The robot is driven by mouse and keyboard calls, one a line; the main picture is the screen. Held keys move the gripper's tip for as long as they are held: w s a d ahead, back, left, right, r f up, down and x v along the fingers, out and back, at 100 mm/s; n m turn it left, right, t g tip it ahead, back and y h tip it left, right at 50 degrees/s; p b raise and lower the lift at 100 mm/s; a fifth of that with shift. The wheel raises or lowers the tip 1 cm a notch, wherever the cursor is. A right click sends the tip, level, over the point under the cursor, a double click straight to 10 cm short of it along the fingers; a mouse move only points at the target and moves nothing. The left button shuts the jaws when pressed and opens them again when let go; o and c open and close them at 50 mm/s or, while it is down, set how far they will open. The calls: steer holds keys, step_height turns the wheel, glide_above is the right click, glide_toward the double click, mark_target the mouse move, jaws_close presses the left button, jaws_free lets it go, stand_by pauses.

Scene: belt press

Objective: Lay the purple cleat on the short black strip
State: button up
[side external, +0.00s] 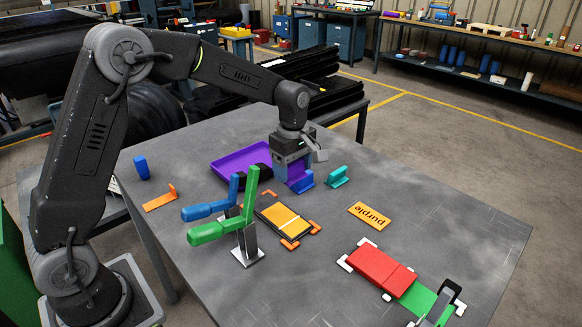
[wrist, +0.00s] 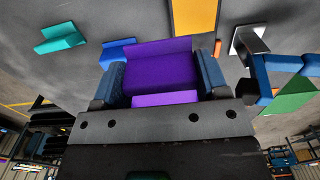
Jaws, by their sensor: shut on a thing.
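My gripper (side external: 293,170) is shut on the purple cleat (side external: 294,168), near the table's middle beside the purple tray. In the wrist view the purple cleat (wrist: 160,70) sits between the two blue finger pads of my gripper (wrist: 162,82), its upright wall towards the top of the picture. A blue cleat (side external: 303,182) is just below or beside it; whether they touch is unclear. It also shows in the wrist view (wrist: 116,52).
A teal cleat (side external: 338,177) stands right of my gripper. A yellow slab on black (side external: 283,218) lies between orange corners. A stand with green and blue levers (side external: 245,240) rises nearby. The purple tray (side external: 228,165), orange "purple" label (side external: 369,215) and red slab (side external: 378,264) lie around.

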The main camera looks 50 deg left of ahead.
glide_above(290, 223)
steer(key=f, duration=0.1)
steer(key=shift+f, duration=0.2)
steer(key=shift+f, duration=0.15)
steer(key=shift+f, duration=2.8)
steer(key=shift+f, duration=0.6)
steer(key=o, duration=1)
step_height(290, 223, up, 8)
steer(key=shift+f, duration=0.2)
